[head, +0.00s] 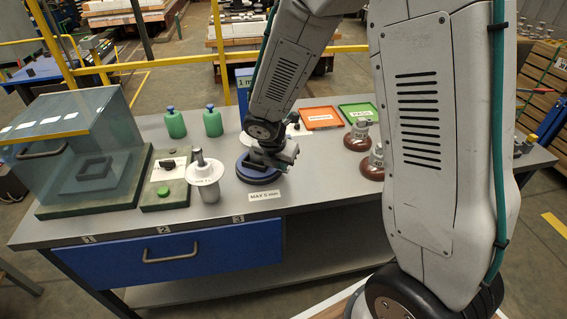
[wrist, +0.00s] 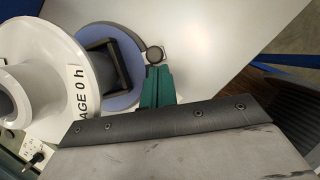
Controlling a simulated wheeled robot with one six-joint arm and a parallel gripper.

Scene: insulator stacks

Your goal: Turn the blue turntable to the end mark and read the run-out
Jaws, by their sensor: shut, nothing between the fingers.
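The blue turntable (head: 247,170) sits near the front of the grey bench, with a label reading about "MAX 0.mm" (head: 264,195) in front. My gripper (head: 282,158) is over its right side and hides part of it. In the wrist view the blue disc (wrist: 133,62) carries a dark square frame (wrist: 104,62), partly hidden by a white insulator. My gripper's green fingers (wrist: 157,88) are shut and empty beside a small round dark knob (wrist: 155,54) at the disc's edge. I cannot tell whether they touch it. No end mark or run-out reading is legible.
The white insulator (head: 205,174) stands close left of the turntable; its label reads "AGE 0 h" in the wrist view (wrist: 77,92). Left are a green-based panel (head: 166,182) and a clear-covered box (head: 75,150). Brown-based insulators (head: 358,137) and orange and green trays (head: 320,117) stand right.

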